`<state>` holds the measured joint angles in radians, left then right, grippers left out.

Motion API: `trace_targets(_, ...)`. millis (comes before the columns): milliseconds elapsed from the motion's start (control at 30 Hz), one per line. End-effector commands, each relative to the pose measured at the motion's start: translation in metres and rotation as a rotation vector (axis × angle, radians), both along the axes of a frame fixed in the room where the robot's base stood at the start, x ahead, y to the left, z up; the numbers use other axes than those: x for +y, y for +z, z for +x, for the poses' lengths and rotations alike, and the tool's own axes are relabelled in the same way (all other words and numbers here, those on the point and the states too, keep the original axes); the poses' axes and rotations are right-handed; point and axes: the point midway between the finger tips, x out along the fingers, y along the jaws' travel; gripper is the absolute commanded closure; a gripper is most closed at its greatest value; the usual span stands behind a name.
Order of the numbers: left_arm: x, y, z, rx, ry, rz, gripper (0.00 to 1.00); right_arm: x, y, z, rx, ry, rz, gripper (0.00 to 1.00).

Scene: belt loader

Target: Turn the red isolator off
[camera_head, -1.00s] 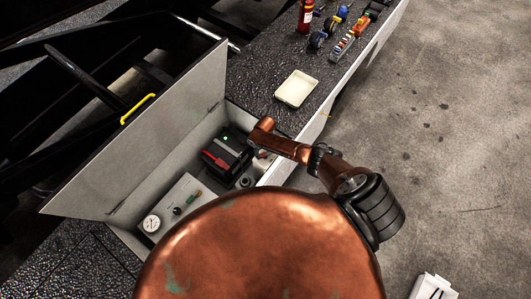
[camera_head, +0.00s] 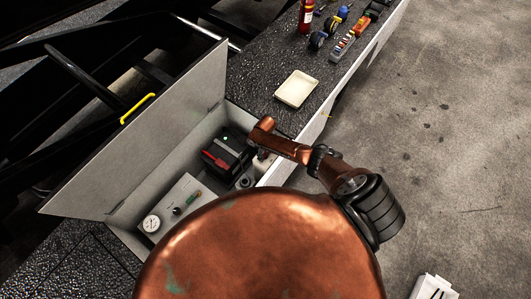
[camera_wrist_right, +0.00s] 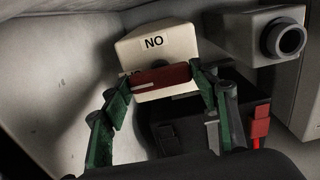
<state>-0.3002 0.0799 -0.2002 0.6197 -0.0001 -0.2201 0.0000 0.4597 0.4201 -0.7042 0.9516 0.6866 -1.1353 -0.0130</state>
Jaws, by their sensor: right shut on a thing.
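The red isolator handle (camera_wrist_right: 160,76) shows in the right wrist view as a dark red bar across the front of a cream block (camera_wrist_right: 156,44). A label on the block reads "NO" in this picture. My right gripper (camera_wrist_right: 162,77) has its two green fingers at the two ends of the bar and is shut on it. The bar lies nearly level in that view. In the head view my right arm reaches over the open box (camera_head: 128,211), and its wrist hides most of the isolator. My left gripper is not in view.
Inside the box are a black unit with a red part (camera_head: 222,155) and a panel with a round gauge (camera_head: 151,223). The raised lid (camera_head: 150,135) stands at the left. A cream tray (camera_head: 296,89) lies on the deck behind. The floor at right is mostly clear.

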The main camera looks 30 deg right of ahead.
Motion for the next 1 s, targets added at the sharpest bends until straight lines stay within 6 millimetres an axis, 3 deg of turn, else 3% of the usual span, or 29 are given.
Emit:
trace_targets(333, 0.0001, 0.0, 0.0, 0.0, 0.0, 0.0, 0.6, -0.0003, -0.0003, -0.0006, 0.001, 0.008, -0.002, 0.69)
trace_targets(367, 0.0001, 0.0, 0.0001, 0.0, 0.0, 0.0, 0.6, -0.0002, -0.0003, -0.0006, 0.001, 0.007, -0.002, 0.43)
trace_targets(600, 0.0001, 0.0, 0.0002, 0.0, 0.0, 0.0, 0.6, -0.0001, -0.0001, -0.0002, 0.001, 0.005, -0.001, 0.28)
trace_targets(1000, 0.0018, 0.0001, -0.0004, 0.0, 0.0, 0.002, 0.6, 0.0, 0.0074, 0.0009, -0.002, 0.004, 0.001, 0.28)
